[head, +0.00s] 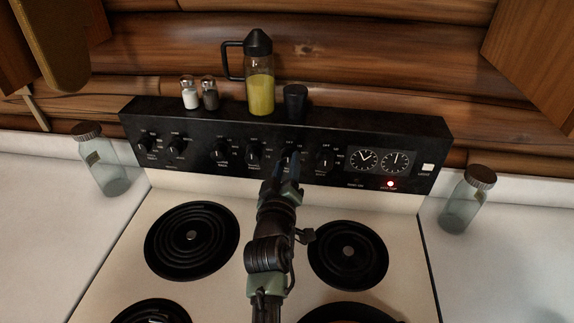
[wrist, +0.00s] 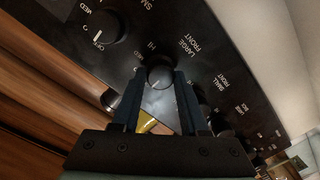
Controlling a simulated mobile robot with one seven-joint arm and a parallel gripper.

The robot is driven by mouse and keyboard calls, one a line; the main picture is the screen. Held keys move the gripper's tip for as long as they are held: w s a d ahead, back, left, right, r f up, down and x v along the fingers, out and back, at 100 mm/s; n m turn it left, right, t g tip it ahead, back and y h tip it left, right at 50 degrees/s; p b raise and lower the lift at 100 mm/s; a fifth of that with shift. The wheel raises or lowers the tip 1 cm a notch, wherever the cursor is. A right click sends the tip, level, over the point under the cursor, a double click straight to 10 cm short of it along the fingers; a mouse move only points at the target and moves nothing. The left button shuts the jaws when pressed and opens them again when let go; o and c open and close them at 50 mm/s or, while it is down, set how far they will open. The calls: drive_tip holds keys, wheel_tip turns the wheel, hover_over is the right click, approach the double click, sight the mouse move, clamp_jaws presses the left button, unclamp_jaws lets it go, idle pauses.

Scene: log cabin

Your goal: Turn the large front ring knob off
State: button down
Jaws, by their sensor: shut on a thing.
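The large front knob (wrist: 160,74) is a round black knob on the stove's black control panel (head: 150,122). White "LARGE FRONT" and "HI" lettering shows beside it in the wrist view. A small white mark shows on its lower left part there. My gripper (wrist: 160,80) is shut on this knob, one finger on each side. In the head view my gripper (head: 288,165) reaches the panel at the second knob from the right of the row and hides most of it.
Another knob (head: 325,160) sits close on the right, and one (head: 253,155) on the left. A yellow-filled bottle (head: 261,92), shakers (head: 190,97) and a dark cup (head: 295,98) stand on the panel top. A red light (head: 390,184) is lit. Glass jars (head: 464,203) stand on both counters.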

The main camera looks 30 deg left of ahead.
drive_tip(key=shift+c, duration=2.2)
unclamp_jaws()
drive_tip(key=v, duration=1.3)
drive_tip(key=shift+b, duration=0.3)
